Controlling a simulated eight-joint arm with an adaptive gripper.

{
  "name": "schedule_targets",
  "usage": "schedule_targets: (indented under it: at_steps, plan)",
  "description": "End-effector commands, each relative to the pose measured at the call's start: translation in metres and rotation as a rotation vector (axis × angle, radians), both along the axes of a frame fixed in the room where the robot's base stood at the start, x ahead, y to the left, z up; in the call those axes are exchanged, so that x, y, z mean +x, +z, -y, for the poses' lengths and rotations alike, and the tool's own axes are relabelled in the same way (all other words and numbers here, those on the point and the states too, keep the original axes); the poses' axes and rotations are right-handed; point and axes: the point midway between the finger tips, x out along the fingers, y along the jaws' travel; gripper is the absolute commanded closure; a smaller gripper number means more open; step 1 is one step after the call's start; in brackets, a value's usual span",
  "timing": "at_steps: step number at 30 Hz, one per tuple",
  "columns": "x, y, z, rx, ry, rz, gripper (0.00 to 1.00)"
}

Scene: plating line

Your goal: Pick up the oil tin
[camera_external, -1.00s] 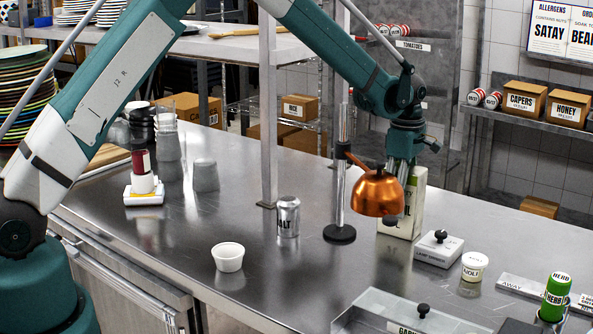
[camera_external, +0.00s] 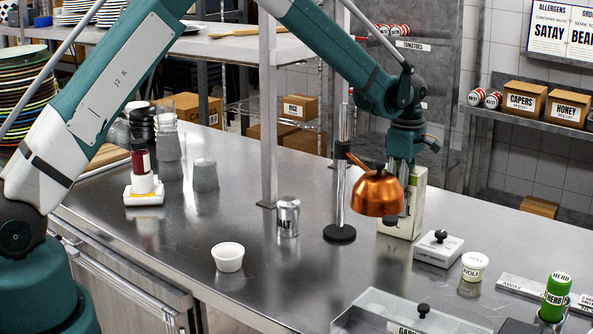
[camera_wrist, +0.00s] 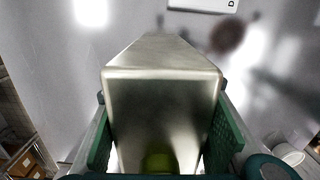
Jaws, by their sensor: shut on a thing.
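The oil tin (camera_external: 413,205) is a tall pale box with green marks on its side. It stands upright at the counter's far side, partly hidden behind the copper lamp shade. In the wrist view the tin (camera_wrist: 160,85) fills the middle, with a green cap at the bottom edge. My gripper (camera_wrist: 162,140) has one green-padded finger on each side of the tin and is shut on it. In the external view my gripper is above the tin's top, and its fingers are mostly hidden by the lamp. The tin's base appears to rest on the counter.
The copper lamp (camera_external: 377,194) on its post (camera_external: 340,200) hangs close in front of the tin. A lamp dimmer box (camera_external: 438,249) and a small white tub (camera_external: 474,266) stand to the right. A salt can (camera_external: 288,217) and white bowl (camera_external: 228,257) stand left.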

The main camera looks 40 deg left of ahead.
Motion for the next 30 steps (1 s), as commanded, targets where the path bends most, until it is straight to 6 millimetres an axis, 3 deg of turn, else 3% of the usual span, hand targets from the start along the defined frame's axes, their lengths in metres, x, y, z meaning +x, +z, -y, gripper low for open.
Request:
schedule_targets:
  at_steps: [14, 30]
  plan:
    - [0.000, 0.021, 0.000, 0.000, 0.000, 0.000, 0.97]
    - [0.000, 0.085, 0.000, 0.000, 0.000, 0.000, 0.97]
